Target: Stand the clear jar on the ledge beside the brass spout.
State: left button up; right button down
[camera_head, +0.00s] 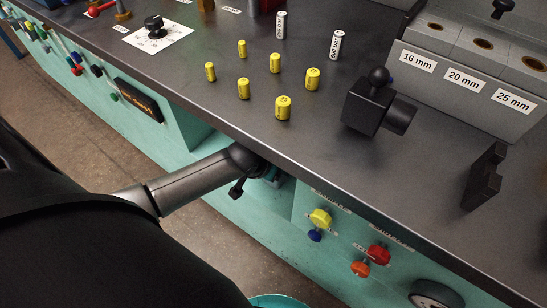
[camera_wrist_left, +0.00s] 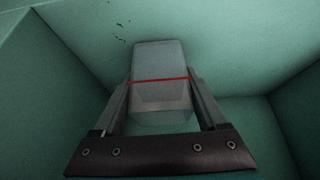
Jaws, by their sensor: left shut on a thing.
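The clear jar (camera_wrist_left: 160,105), a see-through block-like vessel with a red line across it, is between the two fingers of my left gripper (camera_wrist_left: 161,85) in the left wrist view. The gripper is shut on it. Teal walls surround the jar there; I cannot tell whether it touches a surface. In the head view my left arm reaches under the counter's front edge into a teal recess (camera_head: 285,190), and the counter hides the gripper and the jar. I cannot make out the brass spout or the ledge in either view. My right gripper is not in view.
The dark counter (camera_head: 300,150) overhangs the recess. Several yellow cylinders (camera_head: 283,107), a black block with a knob (camera_head: 371,105) and a grey hole block (camera_head: 470,65) stand on it. Yellow (camera_head: 320,217) and red (camera_head: 378,254) knobs stick out of the teal front, right of my arm.

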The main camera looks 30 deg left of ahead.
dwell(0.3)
pick_arm(q)
jog(key=shift+f, duration=0.15)
jog(key=o, duration=1.3)
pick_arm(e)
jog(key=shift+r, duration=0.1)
pick_arm(q)
jog(key=shift+r, duration=0.2)
jog(key=shift+s+r+p, duration=0.45)
jog(key=shift+r+p, duration=0.15)
jog(key=shift+p, duration=0.15)
jog(key=s+a+p, duration=0.1)
jog(key=s+p, duration=0.3)
jog(key=s, duration=0.7)
jog(key=shift+s, duration=0.3)
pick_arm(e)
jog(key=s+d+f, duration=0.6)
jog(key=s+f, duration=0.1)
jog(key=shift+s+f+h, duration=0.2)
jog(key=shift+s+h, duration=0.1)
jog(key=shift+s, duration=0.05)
